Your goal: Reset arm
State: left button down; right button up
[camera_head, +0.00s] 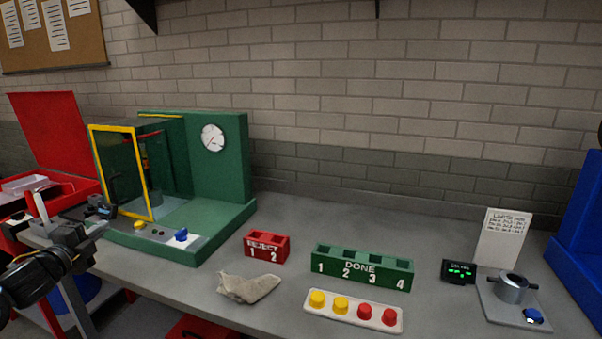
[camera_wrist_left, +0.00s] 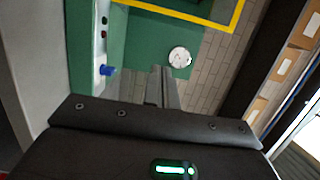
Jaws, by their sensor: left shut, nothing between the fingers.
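My left gripper (camera_head: 85,238) is at the left edge of the head view, by the table's left end, in front of the green machine (camera_head: 222,180). In the left wrist view its two fingers (camera_wrist_left: 163,78) lie together, shut with nothing between them. That view also shows the machine's blue knob (camera_wrist_left: 106,70) and its round white dial (camera_wrist_left: 180,57) beyond the fingers. My right gripper is not in view.
A red open case (camera_head: 50,130) stands behind the left arm. On the grey table (camera_head: 290,215) are a red REJECT rack (camera_head: 267,246), a cloth (camera_head: 248,287), a green DONE rack (camera_head: 362,267), a tray of yellow and red pieces (camera_head: 354,312) and a metal fixture (camera_head: 512,290). A blue bin (camera_head: 580,240) stands right.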

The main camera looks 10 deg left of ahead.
pick_arm(q)
jog(key=s+a+f+n+g+y, duration=0.15)
jog(key=a+f+n, duration=0.3)
jog(key=f, duration=0.55)
jog(key=s+a+f+n+g+y, duration=0.1)
jog(key=a+f+n+g+y, duration=0.15)
jog(key=a+f, duration=0.5)
jog(key=s+d+f+n+g, duration=0.2)
jog(key=s+f, duration=0.3)
jog(key=f, duration=0.5)
jog(key=s+d+f+n+g, duration=0.15)
jog(key=s+f, duration=0.25)
jog(key=f, duration=0.7)
jog(key=s+d+f+n+g, duration=0.2)
jog(key=s+f, duration=0.3)
jog(key=f, duration=0.5)
jog(key=s+d+f+n+g+h, duration=0.25)
jog(key=s+d+f+g, duration=0.25)
jog(key=s+d+f, duration=1.45)
jog(key=s+d+f+g+h, duration=0.1)
jog(key=s+d+f, duration=0.3)
jog(key=s+d, duration=0.3)
jog(key=s+d+f+g+h, duration=0.1)
jog(key=s+d+f+h, duration=0.1)
jog(key=s+d, duration=0.6)
jog(key=d+f, duration=0.1)
jog(key=d, duration=0.4)
jog(key=shift+s+d+f, duration=0.15)
jog(key=shift+d+f, duration=0.05)
jog(key=shift+f, duration=0.2)
